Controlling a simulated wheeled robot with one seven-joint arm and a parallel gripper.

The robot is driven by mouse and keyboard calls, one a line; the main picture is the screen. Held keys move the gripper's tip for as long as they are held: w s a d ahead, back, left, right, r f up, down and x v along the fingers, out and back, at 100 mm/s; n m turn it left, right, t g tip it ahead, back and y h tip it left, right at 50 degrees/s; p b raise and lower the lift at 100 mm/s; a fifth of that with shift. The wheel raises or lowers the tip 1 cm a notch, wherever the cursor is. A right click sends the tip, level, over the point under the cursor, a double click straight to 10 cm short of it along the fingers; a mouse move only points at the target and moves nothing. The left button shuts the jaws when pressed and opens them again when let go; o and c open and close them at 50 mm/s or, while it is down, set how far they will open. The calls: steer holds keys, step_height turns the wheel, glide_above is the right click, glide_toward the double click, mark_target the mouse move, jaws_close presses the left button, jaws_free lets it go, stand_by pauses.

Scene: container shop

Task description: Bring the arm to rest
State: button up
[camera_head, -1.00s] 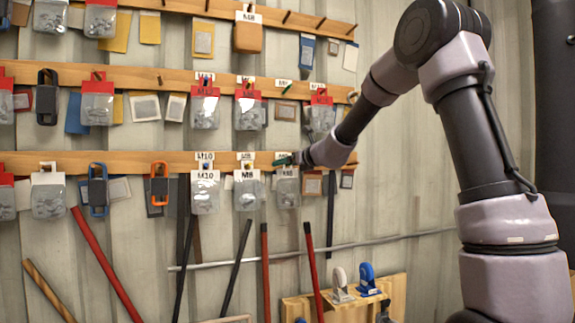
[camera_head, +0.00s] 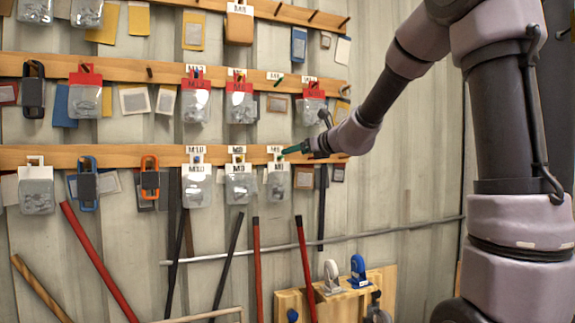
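My arm comes down from the upper right, and its far end reaches toward the pegboard wall. My gripper (camera_head: 312,147) is at the right end of the lower wooden rail (camera_head: 120,155), beside a green peg (camera_head: 293,149). The gripper is small and dark here, and I cannot tell whether its fingers are open or shut. A clear bag with a white label (camera_head: 278,180) hangs from the rail just left of and below the gripper. I see nothing clearly held.
More bags and carabiners hang on the rails, such as a blue carabiner (camera_head: 87,184) and an orange one (camera_head: 149,178). Red and dark poles lean below. A wooden board with hooks (camera_head: 350,300) stands at lower right. The wall right of the rails is largely bare.

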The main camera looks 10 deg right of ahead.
steer(key=s+f+n+g, duration=0.1)
steer(key=s+n+g, duration=0.4)
steer(key=s+n, duration=1.15)
steer(key=s+d+f+n+h, duration=0.2)
steer(key=s+d+n, duration=0.1)
steer(key=s+d, duration=0.1)
steer(key=s+d+f+n+g+h, duration=0.1)
steer(key=s+d+f+n+h, duration=0.1)
steer(key=s, duration=0.5)
steer(key=s+d+f+n+h, duration=0.2)
steer(key=s+d+f+n, duration=0.1)
steer(key=s+d+n, duration=0.1)
steer(key=shift+s+d+f+g, duration=0.3)
steer(key=shift+s+d+f, duration=0.05)
steer(key=shift+s+d, duration=0.6)
steer(key=shift+w, duration=0.1)
